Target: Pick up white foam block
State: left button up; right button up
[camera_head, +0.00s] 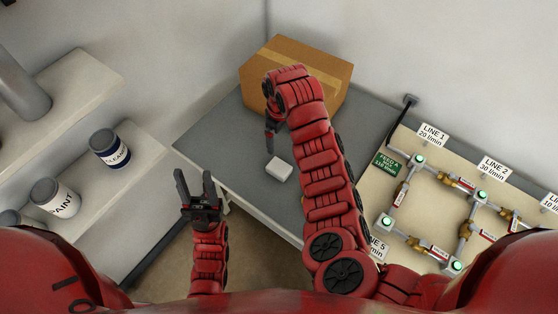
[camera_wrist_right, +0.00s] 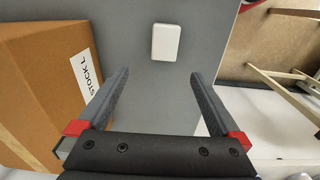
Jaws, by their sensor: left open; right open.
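The white foam block (camera_head: 279,169) lies flat on the grey tabletop (camera_head: 225,150), in front of the cardboard box. In the right wrist view the white foam block (camera_wrist_right: 166,42) is beyond the fingertips, roughly centred between them and apart from both. My right gripper (camera_head: 271,138) is open and empty, just behind the block in the head view; its fingers also show in the right wrist view (camera_wrist_right: 158,80). My left gripper (camera_head: 195,182) is open and empty, off the table's left front edge, with its fingers pointing up in the picture.
A cardboard box (camera_head: 312,65) stands on the table behind my right arm; its label reads "STOCK" in the right wrist view (camera_wrist_right: 88,72). A pipe board (camera_head: 445,195) with valves fills the right side. Shelves at left hold a cleaner can (camera_head: 110,149) and a paint can (camera_head: 55,198).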

jog(key=b, duration=0.7)
send_over(279, 167)
notch_tip(279, 167, down, 12)
jog(key=shift+d+r, duration=0.15)
notch_tip(279, 167, down, 4)
jog(key=shift+r+p, duration=0.25)
jog(key=shift+p, duration=1)
jog(key=shift+f, duration=0.85)
jog(key=c, duration=1.3)
